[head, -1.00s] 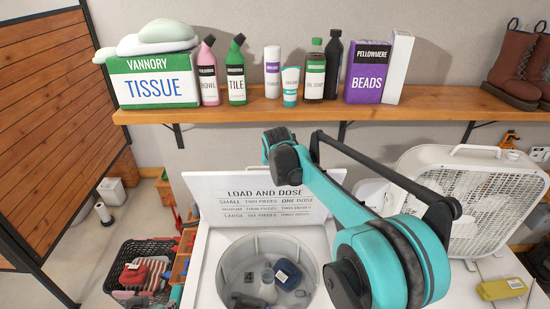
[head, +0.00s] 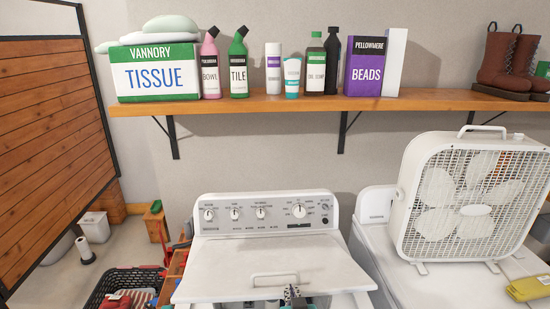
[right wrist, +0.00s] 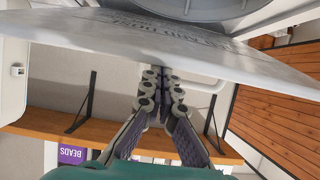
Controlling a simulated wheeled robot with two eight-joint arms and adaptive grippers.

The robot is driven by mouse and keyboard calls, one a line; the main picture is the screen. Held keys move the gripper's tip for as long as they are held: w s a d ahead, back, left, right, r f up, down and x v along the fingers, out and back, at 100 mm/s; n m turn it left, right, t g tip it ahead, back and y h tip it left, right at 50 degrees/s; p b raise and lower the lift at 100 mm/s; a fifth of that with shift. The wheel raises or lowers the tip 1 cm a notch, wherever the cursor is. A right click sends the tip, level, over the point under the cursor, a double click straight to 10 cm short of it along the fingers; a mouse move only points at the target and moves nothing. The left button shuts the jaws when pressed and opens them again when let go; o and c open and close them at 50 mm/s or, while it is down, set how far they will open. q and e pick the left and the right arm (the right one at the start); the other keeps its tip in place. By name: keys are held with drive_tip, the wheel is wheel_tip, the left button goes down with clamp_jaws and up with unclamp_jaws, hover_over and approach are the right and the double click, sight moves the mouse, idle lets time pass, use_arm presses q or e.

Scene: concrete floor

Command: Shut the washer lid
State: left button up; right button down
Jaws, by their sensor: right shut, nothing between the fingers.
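The white washer (head: 210,257) stands at the bottom centre of the head view, its control panel (head: 265,213) upright behind the lid. The white lid (head: 255,258) is tipped well down, its outer face and handle (head: 275,275) showing. In the right wrist view, the lid (right wrist: 225,60) shows its printed inner face, with part of the round tub (right wrist: 190,8) beyond it, so a gap is open under the lid. My right gripper (head: 293,292) is shut and empty at the lid's front edge; its fingertips also show in the right wrist view (right wrist: 165,75). I cannot tell whether they touch. My left gripper is out of view.
A white box fan (head: 470,200) stands right of the washer on a white top, with a yellow item (head: 530,288) by it. A wooden shelf (head: 270,103) with bottles and boxes runs above. A black basket (head: 120,285) sits on the floor at left.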

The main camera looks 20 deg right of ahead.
drive_tip(key=s+f+b, duration=0.1)
drive_tip(key=f+b, duration=0.3)
drive_tip(key=f, duration=0.1)
drive_tip(key=s+f+b, duration=0.2)
drive_tip(key=f+b, duration=0.2)
drive_tip(key=f, duration=0.2)
drive_tip(key=s+a+f+b, duration=0.1)
drive_tip(key=f+b, duration=0.2)
drive_tip(key=f, duration=0.2)
drive_tip(key=shift+s+f+b, duration=0.4)
drive_tip(key=shift+r, duration=0.1)
